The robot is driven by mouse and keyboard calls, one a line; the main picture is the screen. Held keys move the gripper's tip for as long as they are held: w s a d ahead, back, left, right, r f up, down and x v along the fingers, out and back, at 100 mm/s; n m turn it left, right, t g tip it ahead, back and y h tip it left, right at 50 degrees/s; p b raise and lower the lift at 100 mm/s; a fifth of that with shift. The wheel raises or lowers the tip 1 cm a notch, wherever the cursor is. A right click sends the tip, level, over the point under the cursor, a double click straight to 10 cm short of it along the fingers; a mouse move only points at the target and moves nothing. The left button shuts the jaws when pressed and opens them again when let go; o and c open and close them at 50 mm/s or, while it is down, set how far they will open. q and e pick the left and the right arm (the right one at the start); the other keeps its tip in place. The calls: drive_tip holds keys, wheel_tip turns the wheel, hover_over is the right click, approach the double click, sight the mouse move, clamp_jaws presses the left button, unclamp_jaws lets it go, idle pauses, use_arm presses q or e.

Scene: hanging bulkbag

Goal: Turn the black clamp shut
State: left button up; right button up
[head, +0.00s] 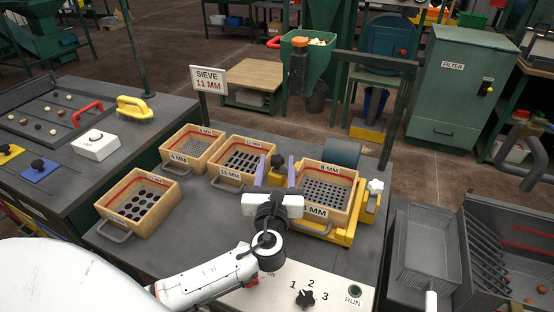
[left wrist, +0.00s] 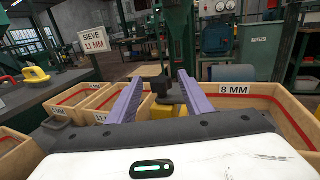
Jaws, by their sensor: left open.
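The black clamp (head: 278,161) is a dark knob at the left side of the 8 MM sieve box (head: 327,176). That box sits on a yellow frame (head: 344,236). My left gripper (head: 276,163) is open, with its two purple fingers on either side of the clamp in the picture. In the left wrist view, the clamp (left wrist: 160,83) shows between the fingers (left wrist: 158,78), above a yellow part. I see no clear contact, and the exact depth between fingers and clamp is hard to tell. My right gripper is not in view.
A white knob (head: 375,186) is on the frame's right side. An 11 MM sieve box (head: 232,177) stands close on the left, with other sieve boxes beyond. A control panel with a dial (head: 306,298) is in front. A sign (head: 209,79) reads SIEVE 11 MM.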

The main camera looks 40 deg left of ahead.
use_arm(q)
drive_tip(key=v, duration=0.7)
drive_tip(key=shift+s+d+b, duration=0.2)
drive_tip(key=shift+s+b, duration=0.1)
